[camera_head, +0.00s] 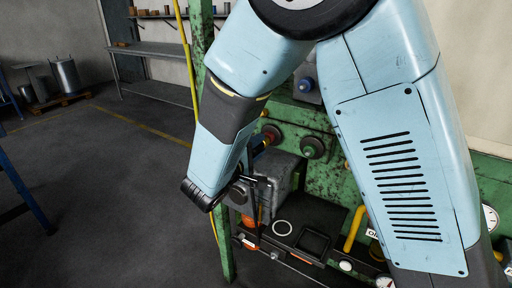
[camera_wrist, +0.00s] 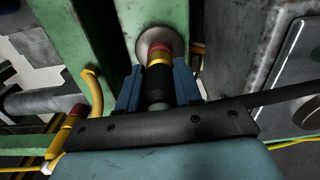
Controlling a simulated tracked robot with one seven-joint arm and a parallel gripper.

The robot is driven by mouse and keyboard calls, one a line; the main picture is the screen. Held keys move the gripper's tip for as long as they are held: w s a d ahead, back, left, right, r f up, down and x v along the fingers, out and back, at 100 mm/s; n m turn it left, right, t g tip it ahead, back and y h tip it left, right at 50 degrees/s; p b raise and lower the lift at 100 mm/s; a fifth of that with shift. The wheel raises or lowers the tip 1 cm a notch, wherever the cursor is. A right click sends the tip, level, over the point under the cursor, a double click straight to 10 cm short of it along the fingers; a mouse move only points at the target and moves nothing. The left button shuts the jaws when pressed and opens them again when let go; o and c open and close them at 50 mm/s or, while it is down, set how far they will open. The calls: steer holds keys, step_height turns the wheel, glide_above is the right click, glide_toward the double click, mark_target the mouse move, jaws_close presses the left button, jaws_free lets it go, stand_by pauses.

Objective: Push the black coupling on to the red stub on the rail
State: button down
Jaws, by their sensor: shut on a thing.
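The black coupling (camera_wrist: 158,90) is between the two blue fingers of my gripper (camera_wrist: 158,88) in the wrist view, and the gripper is shut on it. Straight beyond its far end is a yellow band (camera_wrist: 158,59), then the red stub (camera_wrist: 158,46) in front of a round grey flange (camera_wrist: 152,36). The coupling lines up with the stub, with no clear gap; I cannot tell how far it is over it. In the head view my gripper (camera_head: 259,147) reaches the red stub (camera_head: 271,134) on the green frame. The coupling is mostly hidden there.
A grey block (camera_head: 276,180) stands close below my gripper. Another round fitting with a green end (camera_head: 307,153) is to the right on the frame. A bent yellow pipe (camera_wrist: 95,92) is left of the fingers in the wrist view. The floor (camera_head: 100,190) at left is clear.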

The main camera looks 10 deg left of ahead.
steer(key=shift+w+d, duration=0.1)
steer(key=shift+w, duration=0.15)
steer(key=c, duration=0.7)
jaws_free()
steer(key=v, duration=1.4)
